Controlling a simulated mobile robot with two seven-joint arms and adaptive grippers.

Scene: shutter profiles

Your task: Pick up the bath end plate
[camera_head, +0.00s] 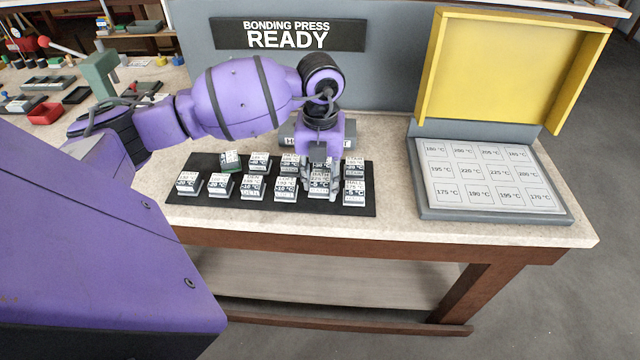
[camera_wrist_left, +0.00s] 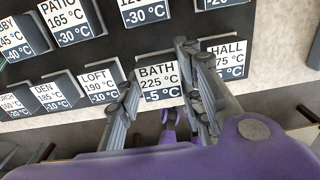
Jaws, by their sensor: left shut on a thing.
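The bath end plate (camera_wrist_left: 160,84) is a small grey block with a white label reading BATH, 225 °C, -5 °C. It stands on the black mat (camera_head: 180,207), between the LOFT plate (camera_wrist_left: 99,86) and the HALL plate (camera_wrist_left: 226,60). In the head view the bath end plate (camera_head: 319,179) is partly covered by my fingers. My left gripper (camera_head: 319,189) points down over it. In the left wrist view my left gripper (camera_wrist_left: 160,95) has one finger on each side of the block and is shut on it. My right gripper is not in view.
Several similar labelled plates stand close around in two rows; one back-row plate (camera_head: 231,160) has a green base. On the right is a grey tray (camera_head: 425,212) of temperature-marked cells under a raised yellow lid (camera_head: 508,70). A bonding press sign (camera_head: 288,35) reads READY.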

